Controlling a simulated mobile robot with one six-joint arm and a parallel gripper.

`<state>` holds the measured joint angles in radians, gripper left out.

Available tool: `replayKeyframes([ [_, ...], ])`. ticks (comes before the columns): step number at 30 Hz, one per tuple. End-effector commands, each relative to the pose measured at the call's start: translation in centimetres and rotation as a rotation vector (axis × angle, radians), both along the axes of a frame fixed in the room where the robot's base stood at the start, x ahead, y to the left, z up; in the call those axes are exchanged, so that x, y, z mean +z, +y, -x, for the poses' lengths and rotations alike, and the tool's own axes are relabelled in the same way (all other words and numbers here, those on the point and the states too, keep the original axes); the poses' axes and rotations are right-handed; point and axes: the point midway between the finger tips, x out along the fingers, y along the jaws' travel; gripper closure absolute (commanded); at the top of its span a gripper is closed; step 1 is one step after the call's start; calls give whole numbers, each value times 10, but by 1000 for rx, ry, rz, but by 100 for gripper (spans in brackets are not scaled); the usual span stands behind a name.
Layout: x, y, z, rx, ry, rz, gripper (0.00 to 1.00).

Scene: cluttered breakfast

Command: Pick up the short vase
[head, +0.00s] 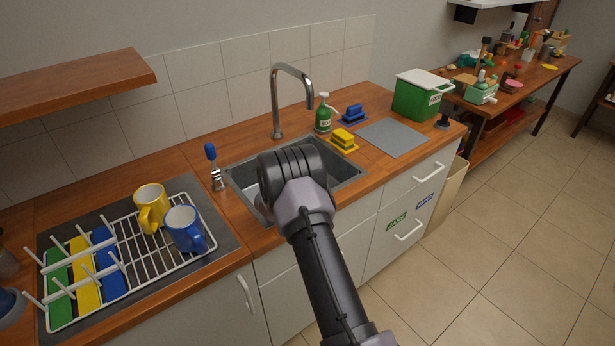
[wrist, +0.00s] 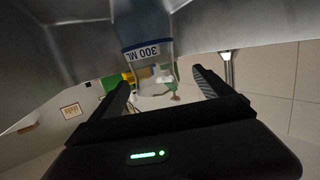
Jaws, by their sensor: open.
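I see nothing that is plainly a short vase. In the wrist view, a clear vessel (wrist: 155,80) with a blue-grey part and a white band marked "300 ML" stands out beyond and between the fingers of my gripper (wrist: 161,80). The fingers are apart, and I cannot tell whether they touch it. In the head view my arm reaches over the sink (head: 353,184) and hides much of its basin. My gripper and this vessel are hidden there.
A tap (head: 277,100) rises behind the sink, with a blue-handled brush (head: 213,165) to its left. A green soap bottle (head: 323,115) and a yellow sponge (head: 343,138) stand to the right. A drying rack (head: 190,262) holds two mugs. The grey mat (head: 393,137) is bare.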

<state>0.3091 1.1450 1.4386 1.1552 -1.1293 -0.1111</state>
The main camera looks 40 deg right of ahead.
Motion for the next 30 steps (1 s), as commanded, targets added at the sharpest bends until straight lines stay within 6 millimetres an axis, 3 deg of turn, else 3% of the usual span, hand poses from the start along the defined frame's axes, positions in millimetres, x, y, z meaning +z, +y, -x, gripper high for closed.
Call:
replayKeyframes([
  [9, -14, -52, -24, 0, -2, -1, 10],
  [18, -11, -59, -30, 3, 0, -3, 12],
  [30, -11, -59, -29, 3, 1, -2, 90],
])
